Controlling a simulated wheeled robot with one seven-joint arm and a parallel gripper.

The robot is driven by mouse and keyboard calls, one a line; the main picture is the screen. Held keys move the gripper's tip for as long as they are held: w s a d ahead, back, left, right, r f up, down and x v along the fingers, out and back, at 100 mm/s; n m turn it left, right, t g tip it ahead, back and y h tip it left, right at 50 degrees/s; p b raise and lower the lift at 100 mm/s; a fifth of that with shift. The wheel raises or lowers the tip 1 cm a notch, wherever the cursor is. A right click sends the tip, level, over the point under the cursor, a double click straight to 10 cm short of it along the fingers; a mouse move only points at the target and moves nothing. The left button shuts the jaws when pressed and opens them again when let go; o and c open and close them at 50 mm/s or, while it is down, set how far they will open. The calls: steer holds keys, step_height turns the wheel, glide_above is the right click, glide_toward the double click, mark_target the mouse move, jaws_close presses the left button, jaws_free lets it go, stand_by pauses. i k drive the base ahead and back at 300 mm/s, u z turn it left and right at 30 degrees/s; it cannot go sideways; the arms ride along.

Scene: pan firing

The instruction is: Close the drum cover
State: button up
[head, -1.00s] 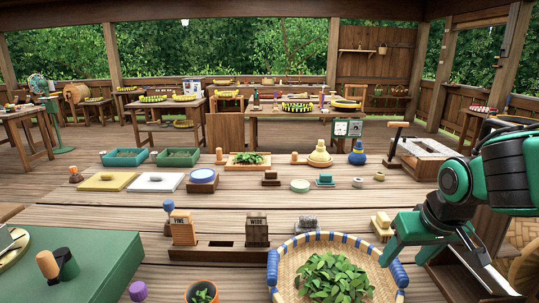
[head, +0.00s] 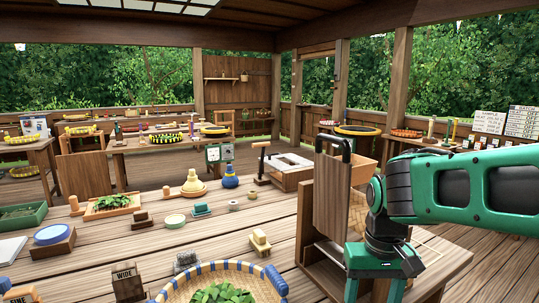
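No drum or drum cover is recognisable in the head view now. My gripper (head: 376,287) is at the lower right, pointing down in front of a wooden stand (head: 440,262). Its two green fingers show apart, with nothing seen between them. The fingertips run to the bottom edge of the picture.
The stand has an upright board with a black handle (head: 332,196). A blue-rimmed woven basket (head: 274,281) of leaves is at bottom centre. A box with a pale top (head: 289,163) stands behind. Small items cover the bench at left; floor at far right is clear.

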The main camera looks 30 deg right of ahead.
mark_target(332, 176)
steer(key=u, duration=0.65)
steer(key=k, duration=1.85)
steer(key=z, duration=0.7)
steer(key=i, duration=1)
steer(key=u, duration=0.05)
